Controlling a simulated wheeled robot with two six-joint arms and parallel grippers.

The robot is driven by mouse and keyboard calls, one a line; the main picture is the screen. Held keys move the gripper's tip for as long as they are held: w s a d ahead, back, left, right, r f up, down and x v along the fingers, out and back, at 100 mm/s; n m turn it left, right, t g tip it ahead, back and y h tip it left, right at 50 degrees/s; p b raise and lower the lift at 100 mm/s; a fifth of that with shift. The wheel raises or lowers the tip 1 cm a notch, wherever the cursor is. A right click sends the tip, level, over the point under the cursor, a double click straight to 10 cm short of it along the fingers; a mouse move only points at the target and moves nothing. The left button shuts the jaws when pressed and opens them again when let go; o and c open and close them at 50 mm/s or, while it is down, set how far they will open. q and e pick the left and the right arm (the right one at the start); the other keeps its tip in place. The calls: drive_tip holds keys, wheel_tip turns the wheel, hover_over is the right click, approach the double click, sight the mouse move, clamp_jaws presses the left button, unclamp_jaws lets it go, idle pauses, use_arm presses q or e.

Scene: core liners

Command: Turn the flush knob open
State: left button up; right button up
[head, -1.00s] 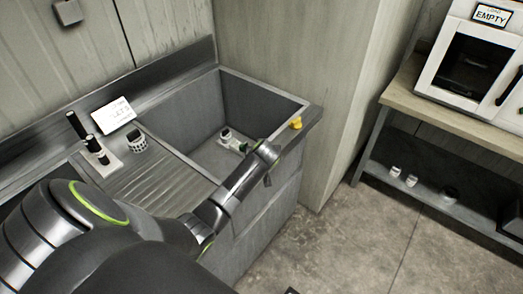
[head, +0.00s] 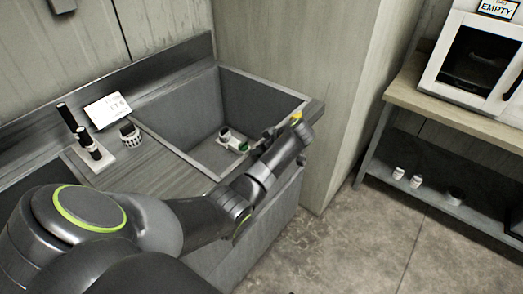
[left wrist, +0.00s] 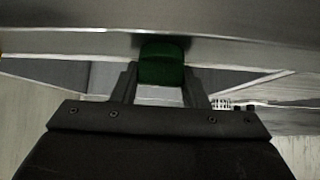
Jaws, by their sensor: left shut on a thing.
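The flush knob (head: 296,116) shows as a small yellow piece on the sink's right rim in the head view, partly hidden by my left gripper (head: 290,124). In the left wrist view a dark green block (left wrist: 162,62) sits between the two fingers of my left gripper (left wrist: 161,74), against the metal rim. I take it to be the knob, though its colour differs between views. The fingers are shut on it. My right gripper is in neither view.
The sink basin (head: 178,112) holds a small white and dark fitting (head: 233,141). Black-topped cylinders on a white base (head: 92,150), a ribbed cup (head: 130,133) and a display (head: 108,110) stand left. A shelf unit (head: 430,100) with a white oven stands right.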

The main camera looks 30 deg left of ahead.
use_arm(q)
drive_tip(key=shift+n, duration=0.4)
drive_tip(key=o, duration=1)
drive_tip(key=shift+g, duration=0.3)
drive_tip(key=shift+v, duration=8.7)
drive_tip(key=shift+s, duration=0.1)
